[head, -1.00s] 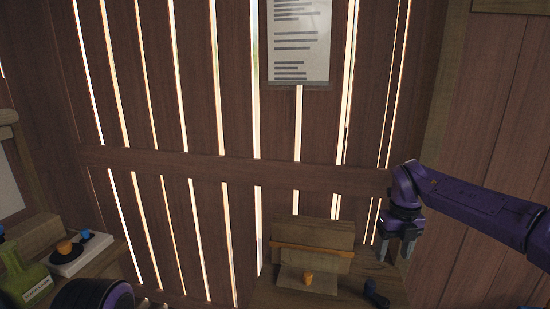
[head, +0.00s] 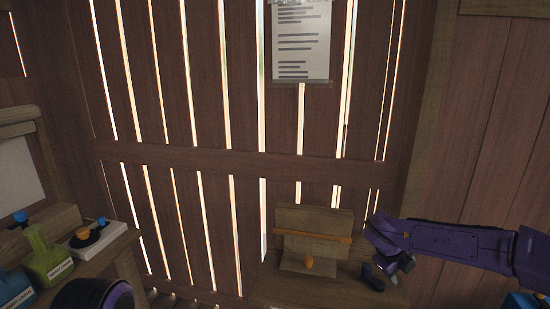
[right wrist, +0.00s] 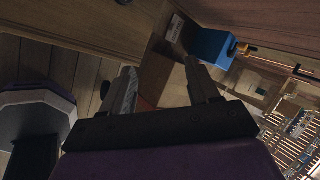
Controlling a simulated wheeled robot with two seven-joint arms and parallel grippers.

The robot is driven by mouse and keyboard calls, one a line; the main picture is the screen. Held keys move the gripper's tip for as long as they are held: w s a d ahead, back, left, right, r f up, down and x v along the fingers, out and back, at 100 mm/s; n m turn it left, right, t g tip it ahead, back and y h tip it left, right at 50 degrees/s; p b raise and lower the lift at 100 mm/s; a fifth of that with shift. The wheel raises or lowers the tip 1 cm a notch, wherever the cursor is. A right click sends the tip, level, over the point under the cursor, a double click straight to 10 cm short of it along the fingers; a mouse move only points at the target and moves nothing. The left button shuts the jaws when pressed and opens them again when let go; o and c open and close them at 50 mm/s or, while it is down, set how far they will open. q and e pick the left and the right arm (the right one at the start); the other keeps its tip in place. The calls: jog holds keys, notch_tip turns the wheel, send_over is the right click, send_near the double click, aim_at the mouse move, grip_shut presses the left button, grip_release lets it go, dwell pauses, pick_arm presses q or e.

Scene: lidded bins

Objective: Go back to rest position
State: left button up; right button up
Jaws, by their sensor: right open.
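My right gripper (head: 402,266) is at the end of the purple arm, beside the wooden bin on the right. It is tilted and partly turned from the head camera. In the right wrist view its two fingers (right wrist: 162,82) stand apart with nothing held between them. My left gripper is not in view.
A wooden bin with a raised board (head: 313,220) and an orange knob (head: 308,262) stands against the slatted wall. Green (head: 47,260) and blue (head: 12,288) containers stand at left near a white tray (head: 97,240). A blue box (right wrist: 211,46) is beyond the fingers.

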jog(key=s+a+f+n+t+b, duration=0.25)
jog(key=s+f+n, duration=0.5)
jog(key=f, duration=0.45)
jog(key=s+a+f+n+t+b, duration=0.2)
jog(key=s+a+f+n, duration=0.35)
jog(key=f, duration=0.75)
jog(key=s+d+f+n+g+b, duration=0.1)
jog(key=s+f+n, duration=0.2)
jog(key=s, duration=0.5)
jog(key=s+d+f+n+g+y+b, duration=0.1)
jog(key=s+f+n, duration=0.3)
jog(key=s, duration=0.5)
jog(key=s+d+f+n+g+y+b, duration=0.1)
jog(key=s+d+f+n+g+b, duration=0.1)
jog(key=s, duration=0.7)
notch_tip(320, 180, down, 4)
jog(key=shift+s+d+r+n+b, duration=0.25)
jog(key=shift+d+n, duration=0.35)
jog(key=shift+n, duration=0.4)
jog(key=shift+g, duration=0.25)
